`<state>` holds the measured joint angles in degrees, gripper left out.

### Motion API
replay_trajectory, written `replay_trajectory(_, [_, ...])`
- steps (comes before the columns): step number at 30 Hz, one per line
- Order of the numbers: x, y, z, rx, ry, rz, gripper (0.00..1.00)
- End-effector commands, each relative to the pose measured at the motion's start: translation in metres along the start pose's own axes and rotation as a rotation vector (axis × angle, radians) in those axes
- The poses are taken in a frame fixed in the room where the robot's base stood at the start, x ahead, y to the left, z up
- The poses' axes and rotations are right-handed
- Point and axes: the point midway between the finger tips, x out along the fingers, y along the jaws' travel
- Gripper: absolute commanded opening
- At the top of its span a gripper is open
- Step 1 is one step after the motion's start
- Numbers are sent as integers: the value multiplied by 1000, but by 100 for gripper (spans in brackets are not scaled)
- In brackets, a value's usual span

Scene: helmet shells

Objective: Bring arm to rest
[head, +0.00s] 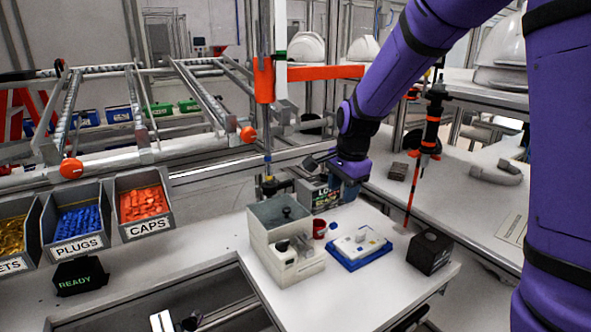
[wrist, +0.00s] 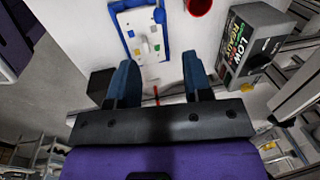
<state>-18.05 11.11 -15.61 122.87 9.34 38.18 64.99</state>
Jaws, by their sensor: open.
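My gripper (head: 349,188) hangs at the end of my purple arm, above the far part of the white table in the head view. In the wrist view its two dark blue fingers (wrist: 158,68) stand wide apart with nothing between them. The fingertips are hard to make out in the head view. A white block in a blue frame (head: 358,247) lies on the table below and nearer the camera; it also shows beyond the fingers in the wrist view (wrist: 143,42). The gripper appears clear of it.
A lettered dark box (head: 318,196) stands close left of my gripper. A red cup (head: 320,228), a grey-white machine (head: 284,240) and a black box (head: 430,252) stand on the table. A red-black post (head: 428,140) rises at right. Bins labelled PLUGS (head: 78,248) and CAPS (head: 145,228) stand left.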

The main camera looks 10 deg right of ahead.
Motion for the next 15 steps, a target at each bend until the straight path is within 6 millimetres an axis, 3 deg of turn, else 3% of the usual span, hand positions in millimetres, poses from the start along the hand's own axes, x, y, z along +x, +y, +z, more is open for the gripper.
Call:
replay_trajectory(5, [-15, 8, 1, -46, -4, -17, 46])
replay_trajectory(15, [-99, 72, 13, -388, 12, -113, 46])
